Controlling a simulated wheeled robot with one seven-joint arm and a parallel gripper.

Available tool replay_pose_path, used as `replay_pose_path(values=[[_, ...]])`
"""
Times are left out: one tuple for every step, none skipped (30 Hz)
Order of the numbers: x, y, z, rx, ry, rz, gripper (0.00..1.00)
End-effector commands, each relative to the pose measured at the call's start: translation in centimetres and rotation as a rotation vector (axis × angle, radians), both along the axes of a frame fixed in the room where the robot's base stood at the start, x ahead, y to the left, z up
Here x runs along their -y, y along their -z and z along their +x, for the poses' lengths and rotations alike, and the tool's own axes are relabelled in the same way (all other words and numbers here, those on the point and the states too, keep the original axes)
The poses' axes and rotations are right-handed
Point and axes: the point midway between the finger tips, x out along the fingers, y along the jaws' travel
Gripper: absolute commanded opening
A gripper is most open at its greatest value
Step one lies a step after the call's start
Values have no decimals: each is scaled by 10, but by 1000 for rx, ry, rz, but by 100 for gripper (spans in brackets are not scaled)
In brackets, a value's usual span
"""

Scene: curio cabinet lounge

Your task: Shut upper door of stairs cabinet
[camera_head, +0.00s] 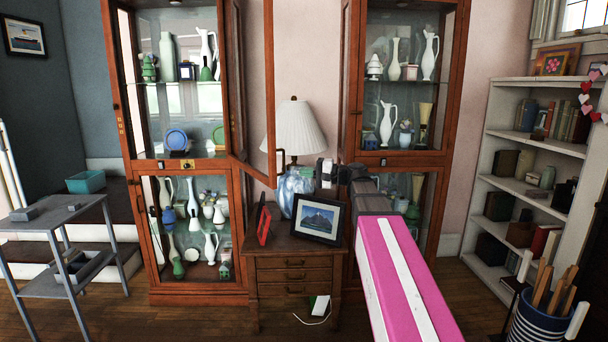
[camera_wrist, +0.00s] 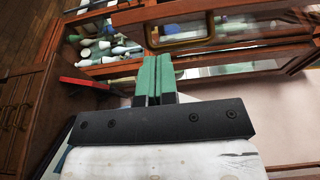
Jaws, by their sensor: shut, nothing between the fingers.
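The stairs cabinet (camera_head: 239,215) is the tall wooden glass cabinet at left, beside the steps. Its upper door (camera_head: 270,95) stands open, hinged on the right side and swung out toward me. A brass handle (camera_head: 281,160) sits low on its free edge; the wrist view shows a brass handle (camera_wrist: 182,28) on the door too. Its lower door (camera_head: 190,228) looks closed. My gripper (camera_head: 325,170) is to the right of the open door, near handle height. In the wrist view its green fingers (camera_wrist: 158,78) are shut and empty, close to the door's lower rail. I cannot tell whether they touch it.
A small chest of drawers (camera_head: 295,270) stands between two cabinets, bearing a white-shaded lamp (camera_head: 295,130), a picture frame (camera_head: 318,218) and a red frame (camera_head: 264,225) near my arm. A second glass cabinet (camera_head: 453,100) is at right. Floor in front is partly clear.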

Motion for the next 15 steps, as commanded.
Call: replay_pose_path(values=[[-10,0,3,0,-3,-1,0],[-15,0,5,0,-4,-1,0],[-21,0,7,0,-3,-1,0],[-26,0,8,0,-2,-1,0],[-31,0,10,-1,-3,-2,0],[-38,0,12,-1,-3,-2,0],[-42,0,13,-1,-2,-2,0],[-46,0,15,-1,-2,-2,0],[-52,0,16,-1,-2,-2,0],[-55,0,17,-1,-3,-2,0],[-58,0,18,-1,-2,-2,0],[-62,0,19,-1,-1,-2,0],[-64,0,20,-1,-1,-2,0],[-67,0,21,-1,0,-2,0],[-69,1,21,-1,0,-2,0]])
